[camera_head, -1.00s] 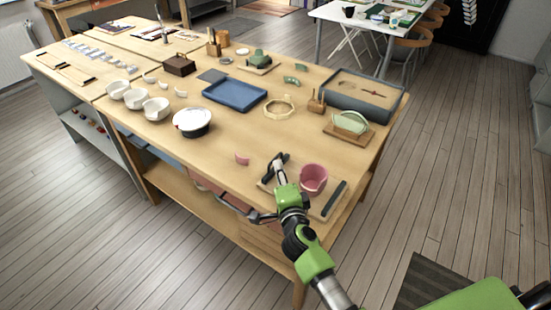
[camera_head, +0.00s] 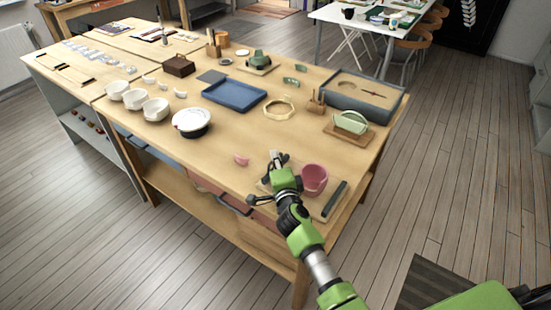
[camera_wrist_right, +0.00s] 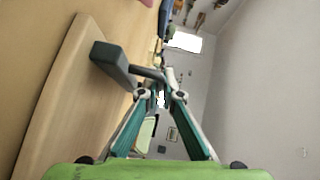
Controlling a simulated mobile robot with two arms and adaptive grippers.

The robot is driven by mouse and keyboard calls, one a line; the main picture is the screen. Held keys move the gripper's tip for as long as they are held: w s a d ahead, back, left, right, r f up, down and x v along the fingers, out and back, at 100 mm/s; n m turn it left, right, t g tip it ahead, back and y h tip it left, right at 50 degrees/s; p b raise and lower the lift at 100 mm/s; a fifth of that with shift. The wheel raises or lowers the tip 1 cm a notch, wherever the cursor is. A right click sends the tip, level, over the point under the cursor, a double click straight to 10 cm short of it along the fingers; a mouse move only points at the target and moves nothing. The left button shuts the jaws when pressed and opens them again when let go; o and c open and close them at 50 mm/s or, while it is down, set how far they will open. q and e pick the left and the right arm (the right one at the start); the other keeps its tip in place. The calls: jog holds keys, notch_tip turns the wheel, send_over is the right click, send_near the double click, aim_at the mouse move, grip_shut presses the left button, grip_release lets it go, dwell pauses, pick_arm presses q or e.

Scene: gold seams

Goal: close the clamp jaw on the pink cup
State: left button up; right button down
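The pink cup (camera_head: 314,178) stands upright on the light wooden clamp board (camera_head: 331,211) at the table's near corner. A dark fixed bar (camera_head: 336,198) lies to its right. The dark clamp jaw is left of the cup, partly covered by my right gripper (camera_head: 275,158); the wrist view shows it as a grey block (camera_wrist_right: 112,65) with a thin rod. My right fingertips (camera_wrist_right: 162,75) converge at the rod's end; whether they grip it is unclear. A clear gap between jaw and cup cannot be made out behind my wrist. My left gripper is out of view.
A pink shard (camera_head: 241,159) lies left of the board. A white bowl (camera_head: 191,121), a blue tray (camera_head: 234,95) and a green piece on a wooden stand (camera_head: 349,123) are farther back.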

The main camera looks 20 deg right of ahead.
jog(key=s+d+p, duration=0.2)
jog(key=s, duration=0.1)
jog(key=shift+s+d, duration=0.1)
jog(key=shift+d, duration=0.15)
jog(key=shift+a, duration=0.1)
jog(key=c, duration=2.5)
grip_release()
jog(key=s, duration=0.4)
jog(key=s+a+r, duration=0.1)
jog(key=s, duration=0.6)
jog(key=shift+s+a+r, duration=0.25)
jog(key=shift+s+r, duration=0.05)
jog(key=shift+s, duration=0.05)
